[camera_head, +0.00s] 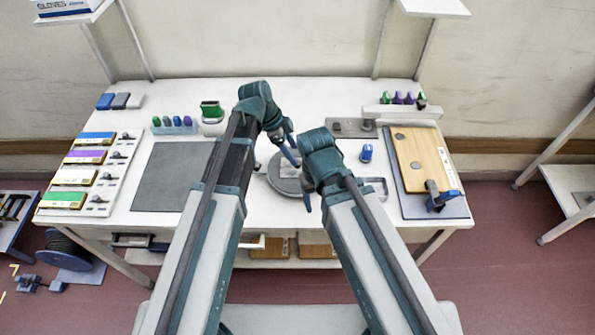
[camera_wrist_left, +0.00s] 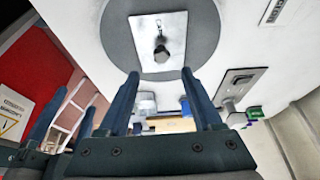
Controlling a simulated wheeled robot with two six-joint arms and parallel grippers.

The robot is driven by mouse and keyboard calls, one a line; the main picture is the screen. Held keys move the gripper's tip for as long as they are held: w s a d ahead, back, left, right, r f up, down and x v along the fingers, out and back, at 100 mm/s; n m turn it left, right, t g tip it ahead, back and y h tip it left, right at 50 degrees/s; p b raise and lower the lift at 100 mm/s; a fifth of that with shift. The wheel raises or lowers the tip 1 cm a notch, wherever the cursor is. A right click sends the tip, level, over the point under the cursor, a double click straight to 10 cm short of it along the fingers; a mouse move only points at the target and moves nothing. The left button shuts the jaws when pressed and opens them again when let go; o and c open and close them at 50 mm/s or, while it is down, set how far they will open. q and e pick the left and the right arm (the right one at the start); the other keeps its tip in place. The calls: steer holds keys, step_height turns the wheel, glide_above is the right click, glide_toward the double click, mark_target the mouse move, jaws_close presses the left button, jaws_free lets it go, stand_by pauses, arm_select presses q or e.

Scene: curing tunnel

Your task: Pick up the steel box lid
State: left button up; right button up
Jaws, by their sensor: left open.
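The steel box lid (camera_wrist_left: 145,35) is a pale square plate with a dark knob in its middle. It lies on a dark round disc (camera_wrist_left: 205,28) on the bench. Two separated fingers of my right gripper (camera_wrist_left: 66,120) show at the lower left of that view. In the head view my right gripper is mostly hidden behind its wrist.
A dark grey mat (camera_head: 172,178) lies left of the disc. A wooden board (camera_head: 424,160) with a blue clamp (camera_head: 440,197) is at the right. A blue-capped item (camera_head: 366,152) stands between.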

arm_select(q)
steer(key=f+b, duration=0.4)
steer(key=shift+w+d+f, duration=0.15)
steer(key=shift+d, duration=0.15)
arm_select(e)
step_height(320, 180, down, 4)
steer(key=shift+f, duration=0.2)
arm_select(q)
steer(key=shift+d+f+b, duration=0.25)
steer(key=shift+f+b, duration=0.25)
steer(key=shift+b, duration=0.15)
arm_select(e)
steer(key=shift+f, duration=0.45)
arm_select(q)
steer(key=shift+r, duration=0.15)
arm_select(e)
steer(key=shift+r, duration=0.1)
arm_select(q)
jaws_close()
